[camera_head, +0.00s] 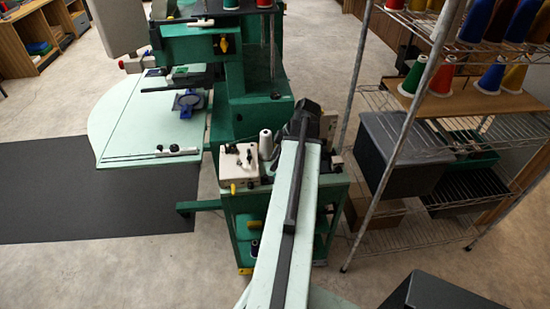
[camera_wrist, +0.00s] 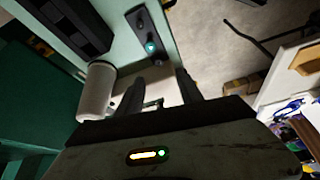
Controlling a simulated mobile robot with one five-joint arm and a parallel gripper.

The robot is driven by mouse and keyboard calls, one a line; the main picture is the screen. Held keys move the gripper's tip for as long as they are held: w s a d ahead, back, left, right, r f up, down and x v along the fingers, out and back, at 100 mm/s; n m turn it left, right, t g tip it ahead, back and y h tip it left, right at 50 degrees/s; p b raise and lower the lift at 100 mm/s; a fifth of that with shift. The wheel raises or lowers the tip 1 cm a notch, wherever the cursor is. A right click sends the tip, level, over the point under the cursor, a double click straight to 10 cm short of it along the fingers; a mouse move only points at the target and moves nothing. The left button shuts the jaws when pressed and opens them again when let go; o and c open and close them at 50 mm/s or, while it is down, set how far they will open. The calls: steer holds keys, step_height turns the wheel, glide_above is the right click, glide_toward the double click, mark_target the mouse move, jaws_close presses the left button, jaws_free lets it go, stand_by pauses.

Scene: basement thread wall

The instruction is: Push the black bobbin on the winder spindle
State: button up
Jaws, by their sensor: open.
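My gripper (camera_wrist: 160,80) is open in the wrist view, its two dark fingers apart with no bobbin visible between them. A small thin metal part (camera_wrist: 155,103) shows low between the fingers; I cannot tell whether it is the winder spindle. In the head view my gripper (camera_head: 312,122) is over the right part of the green cart, mostly hidden by my arm. A white box with dark knobs (camera_head: 236,163), perhaps the winder, stands on the cart's left. I cannot make out the black bobbin for certain; a small dark object (camera_head: 255,247) is on the lower shelf.
A white spool (camera_head: 265,144) stands upright beside the white box; in the wrist view a white cylinder (camera_wrist: 97,90) is close left of the fingers. A black plate with a teal light (camera_wrist: 150,46) lies ahead. A green machine (camera_head: 250,105) is behind, a wire rack (camera_head: 410,120) right.

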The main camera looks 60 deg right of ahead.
mark_target(266, 176)
steer(key=b+x, duration=0.3)
steer(key=x, duration=0.1)
steer(key=b+x, duration=0.4)
steer(key=shift+s+d, duration=0.2)
steer(key=shift+s, duration=0.05)
steer(key=shift+r, duration=0.1)
jaws_close()
steer(key=shift+r+p, duration=1.75)
